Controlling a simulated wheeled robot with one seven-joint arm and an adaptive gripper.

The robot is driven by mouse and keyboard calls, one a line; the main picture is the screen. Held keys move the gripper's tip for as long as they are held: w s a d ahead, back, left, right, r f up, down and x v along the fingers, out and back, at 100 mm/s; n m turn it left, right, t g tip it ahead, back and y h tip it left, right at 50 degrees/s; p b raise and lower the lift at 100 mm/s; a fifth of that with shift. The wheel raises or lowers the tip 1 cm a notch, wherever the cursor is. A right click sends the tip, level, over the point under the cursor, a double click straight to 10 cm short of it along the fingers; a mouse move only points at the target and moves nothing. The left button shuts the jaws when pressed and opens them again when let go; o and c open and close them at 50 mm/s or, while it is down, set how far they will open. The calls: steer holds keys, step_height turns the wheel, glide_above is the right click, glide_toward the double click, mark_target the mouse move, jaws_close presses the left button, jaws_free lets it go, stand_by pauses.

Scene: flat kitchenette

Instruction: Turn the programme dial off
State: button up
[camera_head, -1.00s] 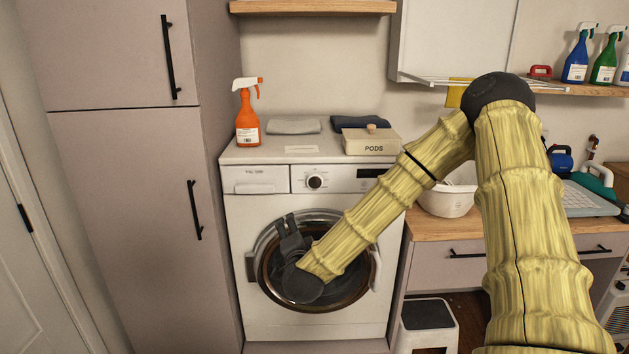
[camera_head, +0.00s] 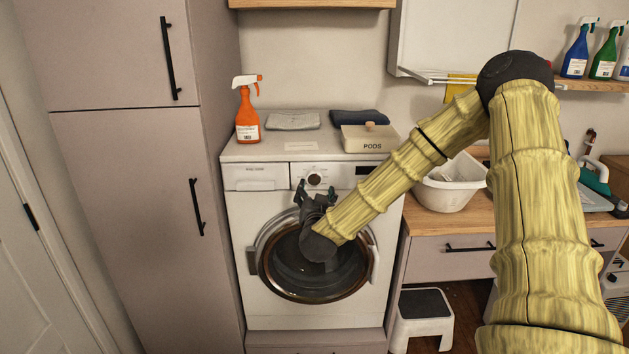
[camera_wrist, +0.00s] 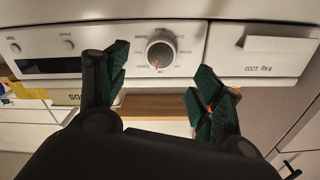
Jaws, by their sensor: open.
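The programme dial (camera_head: 315,179) is a round knob on the white washing machine's front panel. My gripper (camera_head: 316,188) is just below and in front of the dial. In the wrist view my gripper (camera_wrist: 158,85) is open and empty, its two green-padded fingers spread to either side of the dial. I see no finger touching the dial. The washing machine (camera_head: 238,274) has its round glass door shut, partly hidden by my arm.
A PODS box (camera_head: 370,140), folded cloths (camera_head: 293,121) and an orange spray bottle (camera_head: 247,117) stand on the machine top. A detergent drawer (camera_head: 255,177) is left of the dial. A tall cabinet (camera_head: 130,200) borders the left, and a white basin (camera_head: 449,190) sits right.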

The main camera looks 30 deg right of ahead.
mark_target(314, 180)
steer(key=p+x, duration=0.1)
steer(key=x, duration=0.6)
steer(key=shift+w+p, duration=0.15)
steer(key=shift+p, duration=0.15)
steer(key=shift+c, duration=0.4)
steer(key=c, duration=1)
